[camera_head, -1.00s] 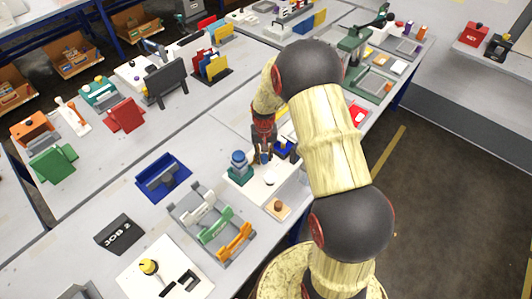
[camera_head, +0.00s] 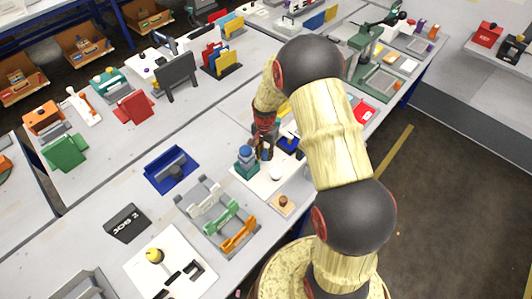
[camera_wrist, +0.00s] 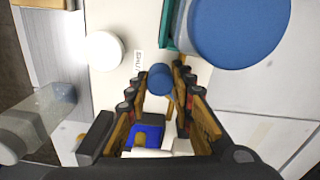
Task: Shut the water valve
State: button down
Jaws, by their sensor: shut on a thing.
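My gripper (camera_wrist: 160,76) points down over a white board (camera_head: 262,186), and its fingers close around a small blue round knob (camera_wrist: 160,79). The knob looks like the water valve's handle. A small white label with unreadable lettering (camera_wrist: 137,63) lies beside it. In the head view my gripper (camera_head: 264,152) is small, and the fingers and arm hide the knob. A larger blue-topped round part (camera_wrist: 240,28) on a teal base stands close to the right of the fingers; it also shows in the head view (camera_head: 245,154). Whether the valve is open or shut cannot be told.
A white round knob (camera_wrist: 103,50) sits left of the fingers on the same board. A blue and yellow part (camera_wrist: 147,138) shows between the finger bases. A blue tray (camera_head: 172,170) and a rack with green and orange handles (camera_head: 217,216) stand to the left on the bench.

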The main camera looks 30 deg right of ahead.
aim_at(265, 153)
dwell(0.4)
jog(key=c, duration=1.7)
grip_release()
jog(key=shift+o, duration=0.8)
jog(key=shift+r, duration=0.15)
notch_tip(265, 153, up, 12)
